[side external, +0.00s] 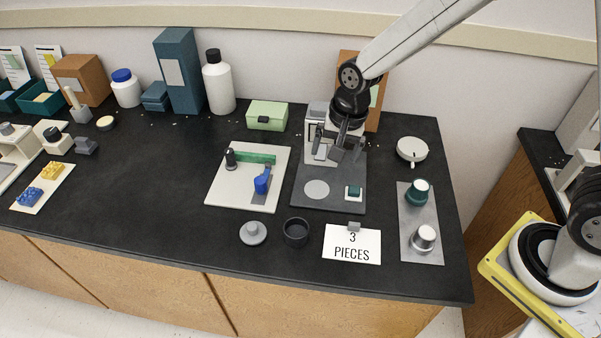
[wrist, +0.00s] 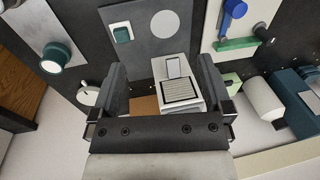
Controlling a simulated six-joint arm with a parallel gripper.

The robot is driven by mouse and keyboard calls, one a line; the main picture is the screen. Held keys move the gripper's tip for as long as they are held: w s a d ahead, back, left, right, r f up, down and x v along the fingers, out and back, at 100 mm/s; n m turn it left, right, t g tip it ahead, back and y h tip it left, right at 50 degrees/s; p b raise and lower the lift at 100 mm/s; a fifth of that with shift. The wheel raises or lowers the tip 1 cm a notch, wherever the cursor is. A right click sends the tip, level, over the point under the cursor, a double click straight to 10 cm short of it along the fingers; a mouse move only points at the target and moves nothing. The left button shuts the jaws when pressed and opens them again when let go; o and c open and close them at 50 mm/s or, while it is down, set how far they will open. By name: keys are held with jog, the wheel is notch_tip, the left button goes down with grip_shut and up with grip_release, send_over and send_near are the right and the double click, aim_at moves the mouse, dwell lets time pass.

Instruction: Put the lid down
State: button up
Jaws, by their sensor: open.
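A white box-shaped device (side external: 312,128) stands at the back of a grey base plate (side external: 330,203). Its raised top part, which may be a lid, carries a dark ribbed panel in the wrist view (wrist: 181,92). My gripper (side external: 345,153) is open and points down at the device, hiding part of it. In the wrist view my gripper (wrist: 162,72) has its fingers spread, with the device between and below them, nearer the right finger. I cannot tell whether either finger touches it. A separate grey round lid with a knob (side external: 253,233) lies on the counter beside a dark open cup (side external: 296,232).
A green button (side external: 354,192) sits on the base plate. Left of it is a white board (side external: 225,190) with a blue lever. A plate with knobs (side external: 421,225) and a round white dial (side external: 411,150) stand right. A green box (side external: 267,115) and brown panel are behind.

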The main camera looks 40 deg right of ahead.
jog(key=s+d+r+n+t, duration=0.1)
jog(key=s+d+n, duration=0.7)
jog(key=s+d, duration=0.2)
jog(key=shift+s+r+n+h, duration=0.3)
jog(key=shift+s+n+h, duration=0.1)
jog(key=shift+s, duration=0.5)
